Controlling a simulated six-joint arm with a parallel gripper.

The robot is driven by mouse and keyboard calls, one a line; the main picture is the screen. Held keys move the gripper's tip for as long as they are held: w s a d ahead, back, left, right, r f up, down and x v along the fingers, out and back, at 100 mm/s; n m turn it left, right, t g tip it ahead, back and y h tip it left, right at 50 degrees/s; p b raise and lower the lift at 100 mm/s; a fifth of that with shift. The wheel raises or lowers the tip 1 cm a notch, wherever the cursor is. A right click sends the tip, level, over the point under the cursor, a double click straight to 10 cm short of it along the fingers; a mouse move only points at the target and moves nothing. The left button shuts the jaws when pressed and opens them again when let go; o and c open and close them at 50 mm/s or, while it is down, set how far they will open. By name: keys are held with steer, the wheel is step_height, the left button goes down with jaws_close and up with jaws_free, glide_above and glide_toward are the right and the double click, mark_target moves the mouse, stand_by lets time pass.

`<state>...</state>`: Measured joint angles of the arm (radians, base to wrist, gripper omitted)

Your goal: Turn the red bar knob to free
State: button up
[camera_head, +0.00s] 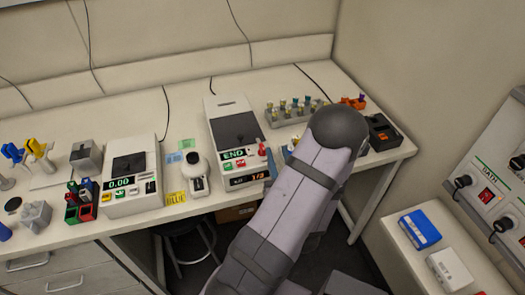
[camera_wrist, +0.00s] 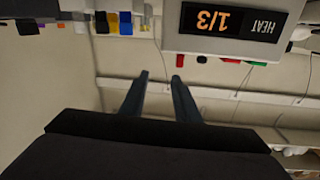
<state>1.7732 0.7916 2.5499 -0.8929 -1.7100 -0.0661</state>
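A small red part that looks like the red bar knob (camera_head: 262,149) stands on the front panel of the white middle device (camera_head: 225,135), right of its green END display. Its exact angle is too small to read. My gripper (camera_head: 277,160) is at the right front corner of this device, partly hidden by my arm. In the wrist view my gripper (camera_wrist: 160,77) has its two dark fingers apart with nothing between them. The orange 1/3 display marked HEAT (camera_wrist: 235,20) is above and right of the fingers, upside down. Red and green parts stick out beyond the display; I cannot tell which is the knob.
Left of the device stand a small white instrument (camera_head: 197,178) and a second white device (camera_head: 130,178) reading 0.00. Behind my arm are a vial rack (camera_head: 283,117) and a black box (camera_head: 383,132). A side bench at right carries a blue box (camera_head: 420,230).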

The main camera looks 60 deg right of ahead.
mark_target(264, 151)
steer(key=shift+w+a+f+n+t+y, duration=0.35)
steer(key=shift+a+f+n, duration=0.1)
steer(key=shift+a+n, duration=0.15)
steer(key=shift+w+a+f+n+t+y, duration=0.4)
steer(key=shift+a+n, duration=0.1)
steer(key=shift+a, duration=0.15)
steer(key=shift+p+x, duration=1.35)
steer(key=shift+x, duration=1.7)
steer(key=shift+w+d, duration=0.4)
steer(key=shift+d, duration=0.1)
steer(key=shift+c, duration=0.2)
jaws_close()
